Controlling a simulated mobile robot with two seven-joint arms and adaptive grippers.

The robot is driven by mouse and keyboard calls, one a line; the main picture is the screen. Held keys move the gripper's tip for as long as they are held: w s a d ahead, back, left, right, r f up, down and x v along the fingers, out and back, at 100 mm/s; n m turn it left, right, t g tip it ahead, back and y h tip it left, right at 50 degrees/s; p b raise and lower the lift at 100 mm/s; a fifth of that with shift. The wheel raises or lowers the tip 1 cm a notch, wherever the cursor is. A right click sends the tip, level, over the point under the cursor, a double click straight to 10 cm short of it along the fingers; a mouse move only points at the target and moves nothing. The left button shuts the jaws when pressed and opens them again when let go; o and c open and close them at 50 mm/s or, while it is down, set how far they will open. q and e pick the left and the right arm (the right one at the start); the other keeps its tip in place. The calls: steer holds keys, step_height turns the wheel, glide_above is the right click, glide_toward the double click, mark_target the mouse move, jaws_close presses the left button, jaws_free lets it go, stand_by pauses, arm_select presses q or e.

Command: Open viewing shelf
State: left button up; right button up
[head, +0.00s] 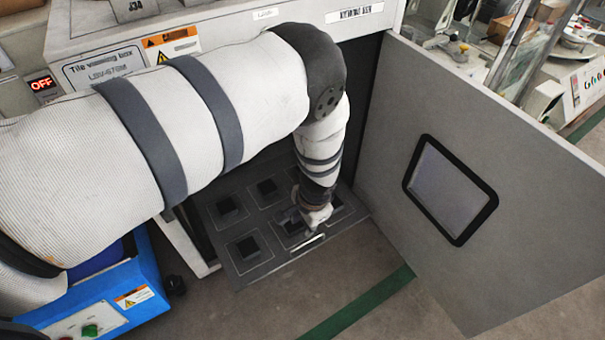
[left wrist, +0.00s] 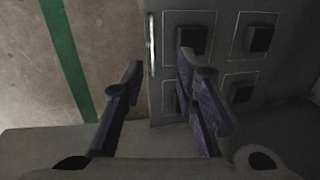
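The viewing shelf (head: 285,257) is a dark grey flat panel with several dark square tiles in outlined places. It lies low in the open tile viewing box, its front part reaching out past the box's left post. A thin light handle (head: 307,245) runs along its front edge. My left gripper (head: 312,226) points down over the shelf near the handle, partly hidden by my wrist. In the left wrist view its two fingers (left wrist: 160,62) are spread, with the handle (left wrist: 151,45) appearing between their lines. Contact cannot be made out. My right gripper is not in view.
The grey door (head: 400,120) with a dark-framed window (head: 450,190) stands wide open to the right. A blue unit (head: 110,295) with a green knob stands at the lower left. Floor with a green stripe (head: 360,303) is clear in front.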

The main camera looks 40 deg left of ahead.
arm_select(q)
steer(key=shift+d+r, duration=0.1)
steer(key=shift+r, duration=0.3)
step_height(320, 180, up, 12)
steer(key=s+d, duration=0.1)
steer(key=d, duration=0.1)
steer(key=shift+d+f, duration=0.1)
steer(key=shift+f, duration=0.05)
